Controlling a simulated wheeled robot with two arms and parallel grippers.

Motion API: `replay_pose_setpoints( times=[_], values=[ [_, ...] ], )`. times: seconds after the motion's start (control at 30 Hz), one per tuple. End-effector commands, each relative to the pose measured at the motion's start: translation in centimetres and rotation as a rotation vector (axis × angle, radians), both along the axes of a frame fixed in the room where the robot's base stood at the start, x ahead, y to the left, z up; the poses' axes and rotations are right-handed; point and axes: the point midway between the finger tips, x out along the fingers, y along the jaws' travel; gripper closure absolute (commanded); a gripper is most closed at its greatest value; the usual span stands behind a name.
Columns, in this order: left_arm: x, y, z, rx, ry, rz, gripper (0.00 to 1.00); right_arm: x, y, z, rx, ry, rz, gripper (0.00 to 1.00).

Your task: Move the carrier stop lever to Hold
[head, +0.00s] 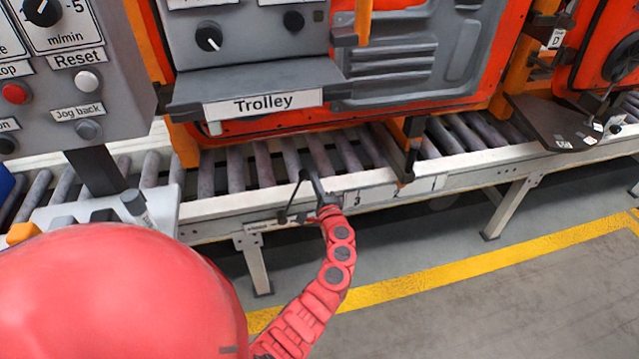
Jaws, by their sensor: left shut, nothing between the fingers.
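A thin dark lever (291,199) stands at the front rail of the roller conveyor and leans to the right. It looks like the carrier stop lever, but its markings are too small to read. My left gripper (315,182) is at the end of the red arm, just right of the lever's upper end. It is shut and empty. I cannot tell whether its fingers touch the lever. My right gripper is not in view.
The conveyor's pale front rail (395,190) runs across the middle. A grey Trolley panel (262,103) and an orange door carrier (430,60) hang above the rollers. A control box (75,75) stands at left. The floor in front at right is clear.

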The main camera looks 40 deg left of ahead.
Motion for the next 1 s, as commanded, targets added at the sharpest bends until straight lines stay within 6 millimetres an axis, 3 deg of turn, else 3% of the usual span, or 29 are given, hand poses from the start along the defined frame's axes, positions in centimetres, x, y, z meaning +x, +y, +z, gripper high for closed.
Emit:
replay_pose_setpoints(
  times=[0.5, 1.0],
  values=[
    [-6.6, 5.6, 2.4, -0.27, -0.32, 0.005, 1.0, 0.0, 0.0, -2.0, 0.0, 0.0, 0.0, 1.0],
    [-12.6, 10.7, 1.9, -0.519, -0.609, 0.006, 1.0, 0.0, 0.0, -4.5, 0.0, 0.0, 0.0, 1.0]
  ],
)
